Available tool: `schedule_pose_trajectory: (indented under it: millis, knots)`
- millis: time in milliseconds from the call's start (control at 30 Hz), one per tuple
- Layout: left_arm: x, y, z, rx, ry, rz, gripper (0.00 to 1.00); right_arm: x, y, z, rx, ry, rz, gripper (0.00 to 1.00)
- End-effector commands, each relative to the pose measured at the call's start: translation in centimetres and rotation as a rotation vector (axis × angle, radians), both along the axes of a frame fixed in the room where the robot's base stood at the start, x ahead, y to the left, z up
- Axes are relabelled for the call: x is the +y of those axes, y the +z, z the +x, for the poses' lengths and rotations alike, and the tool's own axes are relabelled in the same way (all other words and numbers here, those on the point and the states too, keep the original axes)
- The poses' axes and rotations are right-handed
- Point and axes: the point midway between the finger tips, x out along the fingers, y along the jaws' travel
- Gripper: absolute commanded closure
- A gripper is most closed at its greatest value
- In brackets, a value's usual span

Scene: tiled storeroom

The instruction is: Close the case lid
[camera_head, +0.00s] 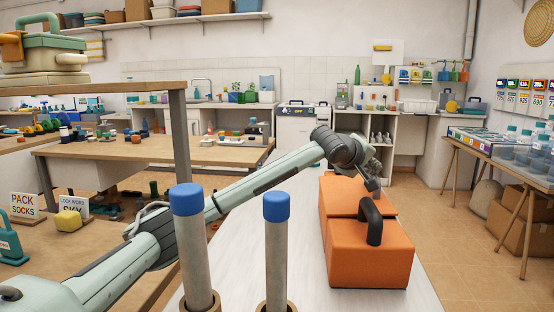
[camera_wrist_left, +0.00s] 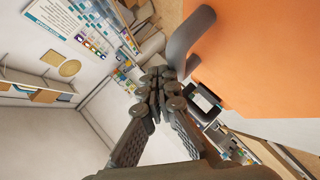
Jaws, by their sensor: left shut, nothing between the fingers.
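The orange case (camera_head: 370,258) stands on the white tabletop at the right of the head view. I cannot tell how far the lid stands open. My left gripper (camera_head: 374,184) reaches in over the rear part of the case, behind the handle. In the left wrist view its fingers (camera_wrist_left: 160,74) are together and empty, close beside the dark handle (camera_wrist_left: 190,42). The orange surface (camera_wrist_left: 255,60) fills the right side there. Any contact is unclear. My right gripper is out of view.
Two grey posts with blue caps (camera_head: 186,200) (camera_head: 276,207) stand upright left of the case, near my left arm. The white tabletop (camera_head: 310,285) between posts and case is clear. A wooden workbench (camera_head: 150,155) stands behind left, a side table (camera_head: 480,150) at right.

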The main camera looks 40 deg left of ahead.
Motion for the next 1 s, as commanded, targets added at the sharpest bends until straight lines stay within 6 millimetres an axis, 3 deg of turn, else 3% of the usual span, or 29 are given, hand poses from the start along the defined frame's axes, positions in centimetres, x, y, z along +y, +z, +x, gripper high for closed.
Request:
schedule_pose_trajectory:
  millis: [467,533,800,1000]
  knots:
    - [0.0,0.3,0.0,-0.002,-0.001,-0.001,1.0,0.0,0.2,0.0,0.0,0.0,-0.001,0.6]
    - [0.2,0.8,-0.1,-0.002,0.0,0.0,1.0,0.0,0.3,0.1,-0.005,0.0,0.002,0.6]
    - [1.4,4.6,-0.9,-0.002,-0.001,0.001,1.0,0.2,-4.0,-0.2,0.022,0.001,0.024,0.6]
    - [0.4,7.1,-3.7,-0.006,-0.001,0.001,1.0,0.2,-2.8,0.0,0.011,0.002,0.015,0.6]
